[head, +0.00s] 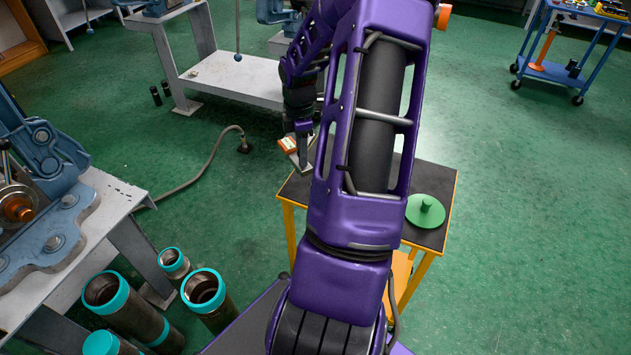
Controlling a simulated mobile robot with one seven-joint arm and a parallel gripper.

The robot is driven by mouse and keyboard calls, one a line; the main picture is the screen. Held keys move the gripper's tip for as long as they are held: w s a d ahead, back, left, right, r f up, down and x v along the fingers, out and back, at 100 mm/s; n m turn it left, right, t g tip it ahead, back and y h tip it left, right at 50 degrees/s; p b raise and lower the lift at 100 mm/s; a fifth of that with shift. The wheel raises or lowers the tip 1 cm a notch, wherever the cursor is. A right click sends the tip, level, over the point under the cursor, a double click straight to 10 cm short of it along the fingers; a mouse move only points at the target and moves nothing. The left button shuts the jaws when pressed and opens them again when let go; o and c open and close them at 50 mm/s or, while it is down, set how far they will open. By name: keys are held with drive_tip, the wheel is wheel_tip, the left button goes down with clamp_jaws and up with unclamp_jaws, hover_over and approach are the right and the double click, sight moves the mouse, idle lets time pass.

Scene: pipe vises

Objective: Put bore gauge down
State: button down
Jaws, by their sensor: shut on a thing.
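My gripper (304,152) is at the end of my purple arm, above the far left corner of a small dark-topped table (295,187). It is shut on the bore gauge (288,145), which shows as a small orange and whitish piece sticking out to the left of the fingers. The rest of the gauge is hidden by the gripper and arm. The gauge appears to be held above the tabletop, but the exact gap is hard to tell. My arm hides the middle of the table.
A green disc with a knob (426,210) sits on the table's right side. A left bench (110,205) carries a blue vise (50,160). Several teal-collared pipes (205,290) stand below it. A blue cart (560,70) stands far right. Green floor is open at right.

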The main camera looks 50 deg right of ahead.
drive_tip(key=s+d+r+m, duration=0.2)
drive_tip(key=s+d, duration=0.1)
drive_tip(key=d, duration=0.1)
drive_tip(key=f+b, duration=0.1)
drive_tip(key=f, duration=0.4)
drive_tip(key=f+b, duration=0.1)
drive_tip(key=f, duration=0.3)
drive_tip(key=shift+w+d+f, duration=0.2)
drive_tip(key=shift+f, duration=0.2)
drive_tip(key=shift+f, duration=0.1)
drive_tip(key=c, duration=0.6)
unclamp_jaws()
wheel_tip(320, 180, up, 12)
drive_tip(key=shift+r+p, duration=0.1)
drive_tip(key=shift+p, duration=0.95)
